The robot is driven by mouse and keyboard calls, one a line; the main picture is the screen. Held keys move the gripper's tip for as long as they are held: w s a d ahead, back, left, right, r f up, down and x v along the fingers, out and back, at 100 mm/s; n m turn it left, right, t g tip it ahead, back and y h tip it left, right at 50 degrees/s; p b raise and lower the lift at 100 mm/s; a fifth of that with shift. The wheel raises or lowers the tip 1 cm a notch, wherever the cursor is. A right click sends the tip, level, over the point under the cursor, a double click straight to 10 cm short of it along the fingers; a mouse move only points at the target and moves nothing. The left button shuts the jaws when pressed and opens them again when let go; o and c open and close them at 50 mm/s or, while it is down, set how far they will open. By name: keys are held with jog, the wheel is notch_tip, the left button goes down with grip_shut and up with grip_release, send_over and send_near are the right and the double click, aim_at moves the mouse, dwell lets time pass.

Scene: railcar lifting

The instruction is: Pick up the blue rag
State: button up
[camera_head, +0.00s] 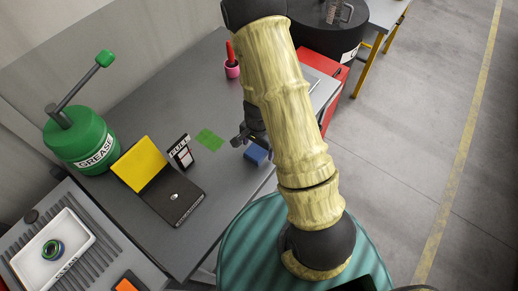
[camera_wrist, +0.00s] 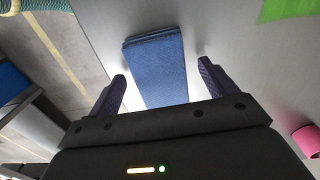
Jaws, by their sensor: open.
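The blue rag (camera_head: 256,154) is a small folded block on the grey table, near its front edge and partly hidden by my arm in the head view. In the wrist view the blue rag (camera_wrist: 158,70) lies ahead of my gripper, its near end between the two fingers. My gripper (camera_wrist: 160,85) is open, with one dark finger on each side of the rag and a visible gap on both sides. In the head view my gripper (camera_head: 240,138) is mostly hidden behind my arm, just above and left of the rag.
A green patch (camera_head: 210,139) lies flat left of the rag. A pink cup (camera_head: 232,69) with a red tool stands at the back. Open floor lies right.

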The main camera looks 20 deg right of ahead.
aim_at(258, 149)
jog(key=c, duration=1.1)
notch_tip(258, 149, up, 10)
jog(key=shift+p, duration=0.9)
